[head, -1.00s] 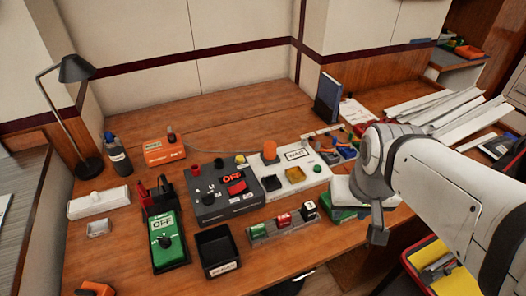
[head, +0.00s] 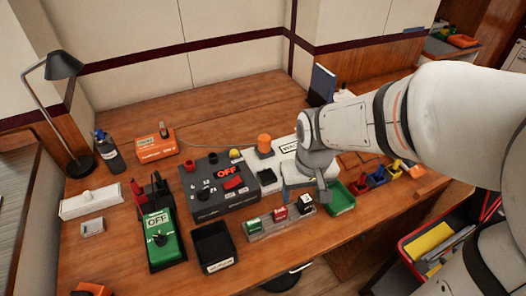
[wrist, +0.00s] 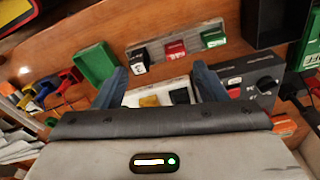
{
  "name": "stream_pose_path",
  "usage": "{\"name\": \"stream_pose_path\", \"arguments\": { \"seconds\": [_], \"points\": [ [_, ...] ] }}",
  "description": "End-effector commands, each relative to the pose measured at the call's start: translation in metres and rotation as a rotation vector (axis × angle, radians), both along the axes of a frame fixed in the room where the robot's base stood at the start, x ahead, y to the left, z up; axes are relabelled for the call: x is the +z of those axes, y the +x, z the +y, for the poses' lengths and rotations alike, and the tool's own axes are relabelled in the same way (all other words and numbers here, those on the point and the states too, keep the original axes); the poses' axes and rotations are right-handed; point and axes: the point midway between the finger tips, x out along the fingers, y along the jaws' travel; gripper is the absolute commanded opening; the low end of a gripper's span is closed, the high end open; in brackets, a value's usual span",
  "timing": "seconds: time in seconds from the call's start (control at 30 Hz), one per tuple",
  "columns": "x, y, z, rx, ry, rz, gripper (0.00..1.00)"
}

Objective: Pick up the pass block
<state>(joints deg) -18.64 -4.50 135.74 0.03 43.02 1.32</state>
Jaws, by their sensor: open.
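A clear rack (head: 275,232) at the front of the table holds three blocks. They are a green block (head: 254,226), a red block (head: 280,214) and a black block with a white face (head: 305,204). Their labels are too small to read, so I cannot tell which is the pass block. The wrist view shows the black-and-white block (wrist: 139,60), the red block (wrist: 175,49) and the green block (wrist: 213,39). My gripper (head: 308,188) is open and empty, over the white panel (head: 288,147) behind the rack's right end. Its fingers (wrist: 160,82) are apart from the blocks.
A green tray (head: 341,199) lies just right of my gripper. A dark box with an OFF sign (head: 215,203) stands left of it. An empty black bin (head: 213,248) is left of the rack. A green OFF switch (head: 160,238) is farther left.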

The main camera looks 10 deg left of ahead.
Motion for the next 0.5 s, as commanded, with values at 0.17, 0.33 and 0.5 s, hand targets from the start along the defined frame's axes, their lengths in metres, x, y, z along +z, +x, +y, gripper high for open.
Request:
{"name": "stream_pose_path", "arguments": {
  "seconds": [0.17,0.33,0.5],
  "points": [
    [-0.049,0.007,0.068,0.149,-0.025,0.061,0.65],
    [-0.077,0.003,0.104,0.224,-0.039,0.085,0.65],
    [-0.093,0.001,0.115,0.246,-0.045,0.093,0.65]
  ]
}}
